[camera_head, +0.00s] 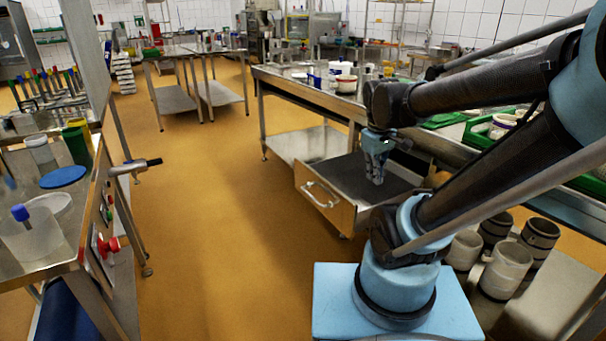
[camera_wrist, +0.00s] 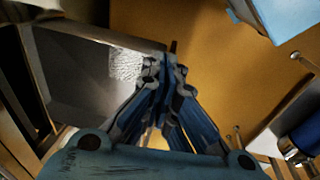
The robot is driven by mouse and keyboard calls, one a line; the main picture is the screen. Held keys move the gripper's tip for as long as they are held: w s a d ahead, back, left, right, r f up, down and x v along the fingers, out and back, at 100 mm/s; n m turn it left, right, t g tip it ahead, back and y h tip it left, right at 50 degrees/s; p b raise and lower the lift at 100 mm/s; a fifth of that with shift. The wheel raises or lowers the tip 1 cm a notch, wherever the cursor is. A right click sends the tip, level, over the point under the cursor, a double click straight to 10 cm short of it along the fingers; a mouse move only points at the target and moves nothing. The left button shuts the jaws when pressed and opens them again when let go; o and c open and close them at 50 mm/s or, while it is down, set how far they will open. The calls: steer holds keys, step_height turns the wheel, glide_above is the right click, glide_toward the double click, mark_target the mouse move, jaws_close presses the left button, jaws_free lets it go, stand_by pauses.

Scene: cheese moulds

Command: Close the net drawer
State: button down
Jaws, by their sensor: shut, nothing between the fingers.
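The drawer (camera_head: 322,201) is pulled out from under the long steel bench at the centre right. Its tan front panel has a pale bar handle (camera_head: 320,194) and faces the aisle. Its dark inside is partly hidden behind my arm and gripper. My gripper (camera_head: 377,181) points down and appears over the open drawer, behind the front panel; its exact height is unclear. In the wrist view the closed fingers (camera_wrist: 164,72) are together and empty. The grey drawer interior (camera_wrist: 85,85) lies to their left, with a patch of white net (camera_wrist: 126,66) beside the fingertips.
The long steel bench (camera_head: 305,90) carries tubs and trays above a lower shelf (camera_head: 305,143). Several grey moulds (camera_head: 505,270) stand at the lower right. A steel table (camera_head: 45,235) with containers stands at the left. The orange floor (camera_head: 215,220) between is clear.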

steer(key=w+a+r+n+h, duration=0.1)
steer(key=w+a+n, duration=0.9)
steer(key=w+a, duration=0.35)
steer(key=w+a+f+n+h, duration=0.1)
steer(key=w+a+f+n, duration=0.25)
steer(key=a, duration=0.45)
steer(key=w+a+f+n+h, duration=0.1)
steer(key=w+a+f+n, duration=0.15)
steer(key=a+n, duration=0.4)
steer(key=m, duration=0.2)
glide_above(303, 186)
steer(key=shift+t, duration=0.4)
steer(key=shift+s+a+f, duration=0.1)
steer(key=shift+s+f, duration=0.05)
steer(key=shift+f, duration=4.4)
